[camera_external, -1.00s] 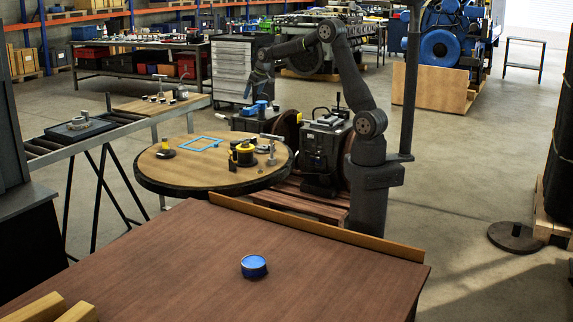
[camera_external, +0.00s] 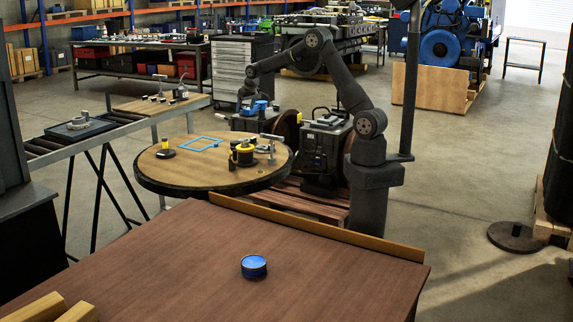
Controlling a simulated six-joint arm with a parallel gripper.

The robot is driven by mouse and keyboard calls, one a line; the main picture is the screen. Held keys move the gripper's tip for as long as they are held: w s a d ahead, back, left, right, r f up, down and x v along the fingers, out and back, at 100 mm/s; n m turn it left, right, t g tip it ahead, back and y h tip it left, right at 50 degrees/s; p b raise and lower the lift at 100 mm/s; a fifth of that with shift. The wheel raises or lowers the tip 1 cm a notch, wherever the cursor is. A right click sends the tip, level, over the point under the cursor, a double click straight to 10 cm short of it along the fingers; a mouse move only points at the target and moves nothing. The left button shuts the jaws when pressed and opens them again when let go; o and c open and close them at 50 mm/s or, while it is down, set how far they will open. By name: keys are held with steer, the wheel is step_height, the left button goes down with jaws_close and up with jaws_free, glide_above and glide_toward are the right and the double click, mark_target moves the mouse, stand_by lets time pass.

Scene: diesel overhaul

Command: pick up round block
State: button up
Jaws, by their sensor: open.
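Several things could be the round block, and I cannot tell which one is meant. A larger yellow-and-black round piece (camera_external: 243,155) stands toward the table's right side. My gripper (camera_external: 240,107) hangs pointing down above the far edge of the round table, apart from both pieces. It is open; its fingers are small and dark, and I see nothing held between them.
A blue frame outline (camera_external: 201,144) lies on the round table between the pieces. A metal fixture (camera_external: 271,150) stands right of the larger piece. A blue tin (camera_external: 254,267) sits on the brown front table (camera_external: 180,265). A roller conveyor (camera_external: 75,145) is at the left.

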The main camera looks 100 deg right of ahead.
steer(key=m, duration=0.2)
glide_toward(235, 142)
steer(key=shift+g, duration=0.3)
steer(key=x, duration=0.4)
steer(key=shift+w+a+f, duration=0.3)
steer(key=shift+w+a, duration=0.05)
steer(key=shift+d+x, duration=0.2)
steer(key=shift+x, duration=1.25)
steer(key=shift+d+x, duration=0.25)
steer(key=shift+x, duration=1.15)
steer(key=shift+s+r, duration=0.1)
steer(key=shift+s, duration=0.1)
steer(key=c, duration=1.5)
steer(key=shift+r, duration=0.1)
jaws_close()
